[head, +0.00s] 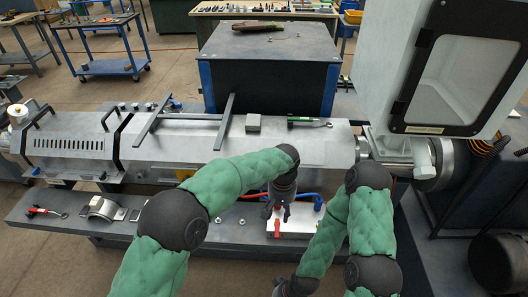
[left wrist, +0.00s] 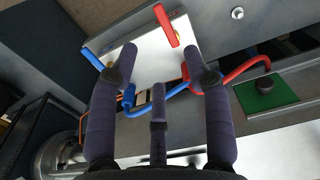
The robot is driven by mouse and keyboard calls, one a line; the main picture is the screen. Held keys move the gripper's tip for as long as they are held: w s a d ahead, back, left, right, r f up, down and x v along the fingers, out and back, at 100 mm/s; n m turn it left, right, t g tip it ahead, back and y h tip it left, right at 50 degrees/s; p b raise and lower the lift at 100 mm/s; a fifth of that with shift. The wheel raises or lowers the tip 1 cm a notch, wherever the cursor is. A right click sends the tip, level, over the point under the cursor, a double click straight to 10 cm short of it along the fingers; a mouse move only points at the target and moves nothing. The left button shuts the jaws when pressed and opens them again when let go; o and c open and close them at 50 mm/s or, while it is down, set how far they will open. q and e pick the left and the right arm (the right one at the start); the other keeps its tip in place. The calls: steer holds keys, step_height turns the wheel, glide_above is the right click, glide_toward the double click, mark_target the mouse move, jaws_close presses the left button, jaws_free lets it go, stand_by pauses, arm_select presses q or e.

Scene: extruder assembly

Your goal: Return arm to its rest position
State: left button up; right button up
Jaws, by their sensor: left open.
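My left gripper (head: 277,213) hangs fingers down over the white plate (head: 303,222) on the front ledge of the machine. Whether the fingers touch the plate is unclear. My right arm is folded at the right of the head view, and its wrist runs to the bottom edge. Its fingers are out of frame.
The long grey machine (head: 238,145) spans the view behind my left arm. A white cabinet (head: 450,70) with a window stands at the right. A red-handled tool (head: 42,212) and a metal half-ring (head: 103,208) lie on the left of the ledge. A blue cart (head: 108,66) stands farther back.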

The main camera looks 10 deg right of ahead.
arm_select(q)
steer(key=s+a+f+n+g+h, duration=0.1)
steer(key=s+a+f, duration=0.1)
steer(key=a+f, duration=0.55)
steer(key=s+a+f+h, duration=0.2)
steer(key=a+f, duration=0.3)
steer(key=f, duration=0.6)
steer(key=s+a+f+n, duration=0.2)
steer(key=s+a+f, duration=0.2)
steer(key=s+a, duration=0.2)
steer(key=s+a+f+n+t+h, duration=0.1)
steer(key=s+a+f, duration=0.3)
steer(key=s, duration=0.6)
steer(key=shift+s+a+f+n, duration=0.25)
steer(key=shift+a+n, duration=0.25)
steer(key=shift+a, duration=0.75)
